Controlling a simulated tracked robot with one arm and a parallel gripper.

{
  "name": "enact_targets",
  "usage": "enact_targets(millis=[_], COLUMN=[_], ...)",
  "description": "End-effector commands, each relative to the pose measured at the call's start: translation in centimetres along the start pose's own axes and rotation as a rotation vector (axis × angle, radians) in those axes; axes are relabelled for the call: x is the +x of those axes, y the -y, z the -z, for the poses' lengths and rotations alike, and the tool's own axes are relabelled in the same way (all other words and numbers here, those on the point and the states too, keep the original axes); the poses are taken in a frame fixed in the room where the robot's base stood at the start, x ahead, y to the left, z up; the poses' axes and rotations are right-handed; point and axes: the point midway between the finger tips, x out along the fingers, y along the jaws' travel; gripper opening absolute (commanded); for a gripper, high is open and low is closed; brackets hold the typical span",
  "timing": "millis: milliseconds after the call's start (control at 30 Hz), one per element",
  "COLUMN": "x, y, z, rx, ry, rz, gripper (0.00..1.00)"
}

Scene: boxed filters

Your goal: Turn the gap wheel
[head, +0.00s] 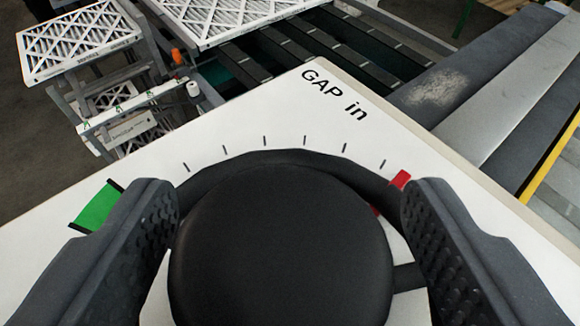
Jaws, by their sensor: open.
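The gap wheel (280,245) is a black wheel with a broad round hub, on a white panel (250,122) marked "GAP in". Its rim shows as a dark arc around the far side of the hub. Tick marks run above it, between a green mark (97,208) on the left and a red mark (400,179) on the right. My gripper (285,215) is open, with one textured finger on each side of the hub. I cannot tell whether the fingers touch the wheel. The near part of the wheel is cut off by the frame.
Beyond the panel, white lattice-faced filters (80,40) sit on a grey frame at the upper left. Dark slatted rollers (330,50) lie behind the panel. Long grey beams (480,85) and a yellow strip (552,160) run along the right.

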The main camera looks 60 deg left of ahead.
Motion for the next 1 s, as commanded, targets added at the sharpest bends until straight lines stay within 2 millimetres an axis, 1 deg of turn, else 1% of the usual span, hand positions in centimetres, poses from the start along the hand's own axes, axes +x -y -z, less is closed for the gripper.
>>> enact_targets(millis=[100,333,367,400,467,500,567,600,733,1000], x=[0.3,0.3,0.3,0.3,0.3,0.3,0.2,-0.7,-0.1,-0.4], y=[0.0,0.0,0.0,0.0,0.0,-0.1,-0.1,-0.5,-0.5,-1.1], z=[0.1,0.1,0.1,0.1,0.1,0.1,0.1,-0.2,-0.1,-0.1], rx=[0.000,-0.001,-0.001,0.000,-0.001,-0.001,0.000,0.002,0.004,0.028], ry=[-0.001,-0.002,-0.002,-0.002,-0.002,-0.002,-0.002,-0.004,-0.001,-0.004], rz=[0.000,-0.001,-0.001,-0.001,-0.002,-0.002,-0.002,-0.002,-0.011,-0.080], gripper=[0.67,0.67,0.62,0.51,0.34,0.23,0.06,0.05,0.05,0.05])
